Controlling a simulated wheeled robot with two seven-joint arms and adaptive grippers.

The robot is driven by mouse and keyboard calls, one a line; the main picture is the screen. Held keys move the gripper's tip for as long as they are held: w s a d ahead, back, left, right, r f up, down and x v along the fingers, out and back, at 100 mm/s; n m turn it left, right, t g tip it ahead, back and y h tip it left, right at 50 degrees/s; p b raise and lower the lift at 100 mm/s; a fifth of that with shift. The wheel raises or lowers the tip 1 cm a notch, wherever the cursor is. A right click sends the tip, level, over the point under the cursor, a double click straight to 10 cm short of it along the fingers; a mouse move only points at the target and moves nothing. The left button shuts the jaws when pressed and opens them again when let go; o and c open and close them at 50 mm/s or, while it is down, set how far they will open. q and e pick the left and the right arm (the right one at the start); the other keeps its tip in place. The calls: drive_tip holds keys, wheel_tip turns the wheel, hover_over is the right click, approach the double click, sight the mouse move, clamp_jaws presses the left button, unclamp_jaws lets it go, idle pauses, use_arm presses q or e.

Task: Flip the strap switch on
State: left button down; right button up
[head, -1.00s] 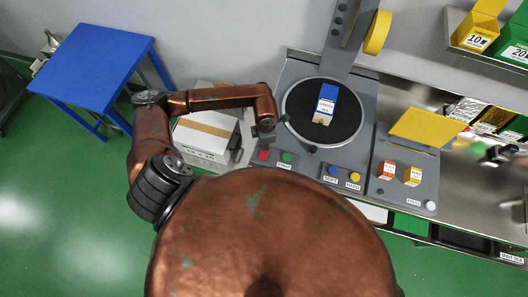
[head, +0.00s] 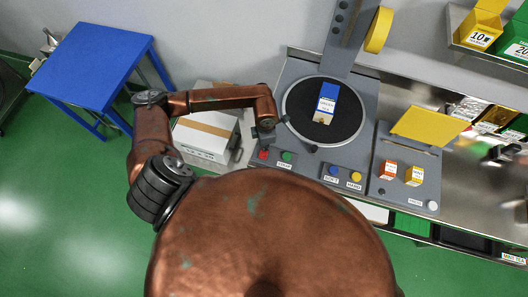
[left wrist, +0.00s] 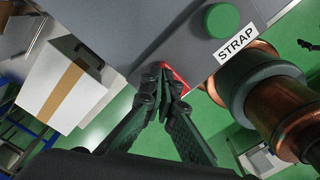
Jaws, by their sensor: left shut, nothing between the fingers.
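The strap controls are on the front left of the grey machine panel: a red button (head: 263,155) and a round green button (head: 287,156). In the left wrist view, the STRAP label (left wrist: 236,42) sits beside the green button (left wrist: 220,20). My left gripper (head: 266,128) hangs over the panel just behind the red button. In the left wrist view its shut, empty fingers (left wrist: 166,86) partly cover the red button (left wrist: 178,74). I cannot tell whether they touch it. The green button is clear of the fingers. My right gripper is not in view.
A blue and white packet (head: 326,104) lies on the round black plate (head: 348,117) behind the buttons. Blue (head: 332,171) and yellow (head: 356,177) buttons sit further right. A white carton (head: 205,135) stands left of the machine. A blue table (head: 90,65) is further left.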

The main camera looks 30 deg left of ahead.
use_arm(q)
drive_tip(key=shift+f, duration=0.15)
drive_tip(key=shift+r, duration=0.2)
drive_tip(key=shift+r+p, duration=0.35)
drive_tip(key=shift+r, duration=0.25)
drive_tip(key=shift+r+p, duration=1.05)
drive_tip(key=shift+r, duration=1.75)
